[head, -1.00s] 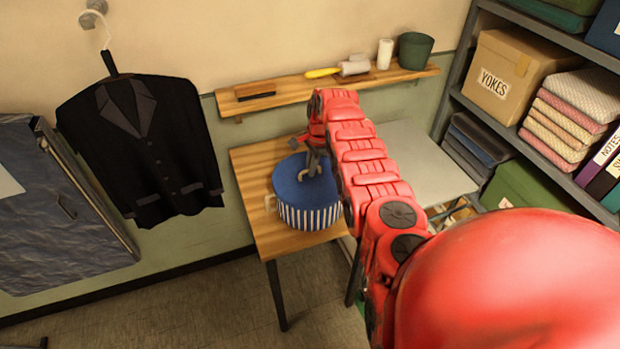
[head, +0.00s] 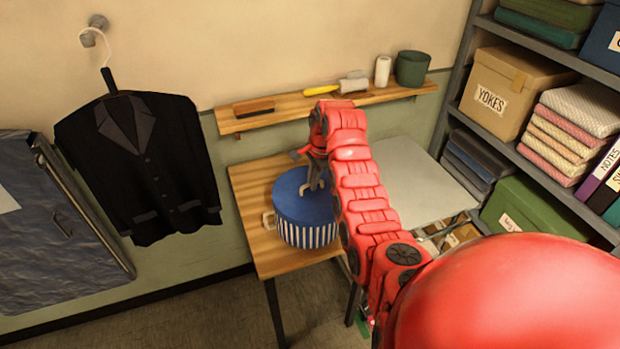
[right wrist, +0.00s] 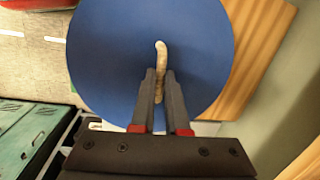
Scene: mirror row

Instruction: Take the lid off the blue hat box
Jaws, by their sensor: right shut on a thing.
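The blue hat box (head: 305,236) has blue-and-white striped sides and a tan loop at its left side. It stands on a wooden table. Its plain blue lid (head: 290,200) sits on top, and I see no clear gap under it. My right gripper (head: 316,184) is over the lid, pointing down. In the right wrist view, the round lid (right wrist: 105,50) fills the middle, and my right gripper (right wrist: 161,74) is shut on its tan handle (right wrist: 161,52). The box sides are hidden there beneath the lid. My left gripper is not in view.
The wooden table (head: 255,185) has bare room at its left and back. A wall shelf (head: 285,117) above holds a brush, a yellow-handled roller, a white roll and a green pot (head: 412,68). A pale grey surface (head: 405,180) lies right of the table. A black jacket (head: 140,165) hangs left.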

